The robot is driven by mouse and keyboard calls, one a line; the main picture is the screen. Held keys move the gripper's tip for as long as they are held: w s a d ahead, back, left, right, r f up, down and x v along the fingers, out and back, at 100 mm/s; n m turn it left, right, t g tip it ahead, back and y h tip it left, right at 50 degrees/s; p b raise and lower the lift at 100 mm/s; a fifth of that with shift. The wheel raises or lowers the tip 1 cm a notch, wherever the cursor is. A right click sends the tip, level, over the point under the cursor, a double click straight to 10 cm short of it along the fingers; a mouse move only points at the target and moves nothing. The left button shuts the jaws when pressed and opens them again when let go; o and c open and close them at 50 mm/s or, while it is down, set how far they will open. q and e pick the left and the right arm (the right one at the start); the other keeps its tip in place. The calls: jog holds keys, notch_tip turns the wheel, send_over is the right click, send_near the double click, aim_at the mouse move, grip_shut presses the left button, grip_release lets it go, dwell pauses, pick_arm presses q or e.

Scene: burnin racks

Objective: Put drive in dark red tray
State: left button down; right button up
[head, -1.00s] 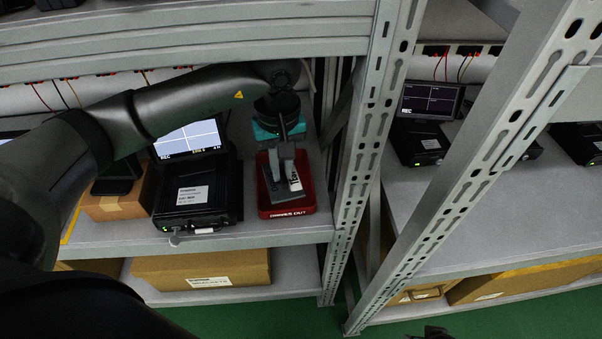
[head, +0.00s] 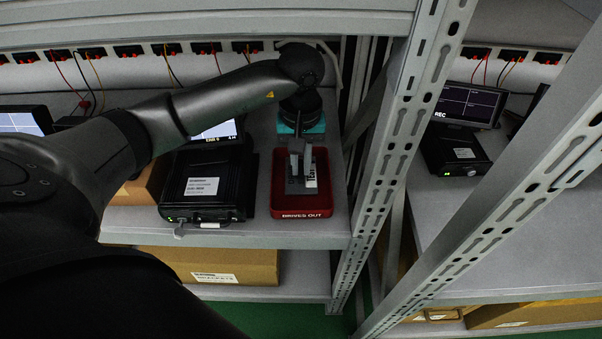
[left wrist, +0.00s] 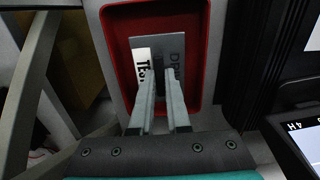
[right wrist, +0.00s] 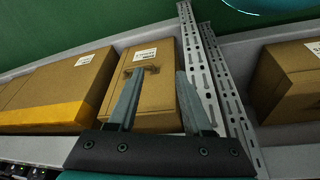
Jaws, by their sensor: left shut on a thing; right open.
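The dark red tray (head: 275,212), lettered "DRIVES OUT" on its front, sits on the shelf at the right end, beside a black recorder. My left gripper (head: 302,182) points down over the tray. It is shut on a flat grey drive (left wrist: 176,45) with a white label, seen inside the outline of the red tray (left wrist: 115,14) in the left wrist view. I cannot tell whether the drive touches the tray floor. My right gripper (right wrist: 155,78) is open and empty in the right wrist view, above boxes on a low shelf.
The black recorder (head: 207,180) with a lit screen stands close to the tray's left. A perforated rack post (head: 395,150) rises to the right of the tray. Cardboard boxes (head: 225,265) lie on the lower shelf. Another recorder (head: 455,150) stands in the right-hand rack.

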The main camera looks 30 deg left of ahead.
aim_at(301, 169)
pick_arm(q)
notch_tip(301, 169, down, 2)
jog(key=shift+f+b, duration=0.15)
jog(key=shift+b, duration=0.2)
jog(key=shift+f, duration=0.2)
pick_arm(e)
notch_tip(301, 169, up, 2)
jog(key=shift+w+r, duration=0.15)
pick_arm(q)
jog(key=shift+f, duration=0.2)
jog(key=c, duration=0.9)
grip_release()
pick_arm(e)
jog(key=shift+r+t, duration=0.25)
jog(key=shift+t, duration=0.05)
pick_arm(q)
jog(key=shift+r, duration=0.2)
pick_arm(e)
jog(key=shift+r, duration=0.1)
pick_arm(q)
notch_tip(301, 169, up, 11)
jog(key=p, duration=0.4)
jog(key=shift+r+p, duration=0.3)
jog(key=shift+r, duration=0.2)
pick_arm(e)
jog(key=s+f+g, duration=0.1)
jog(key=s+f, duration=0.2)
jog(key=f, duration=0.7)
jog(key=shift+d+g, duration=0.2)
jog(key=shift+g, duration=0.2)
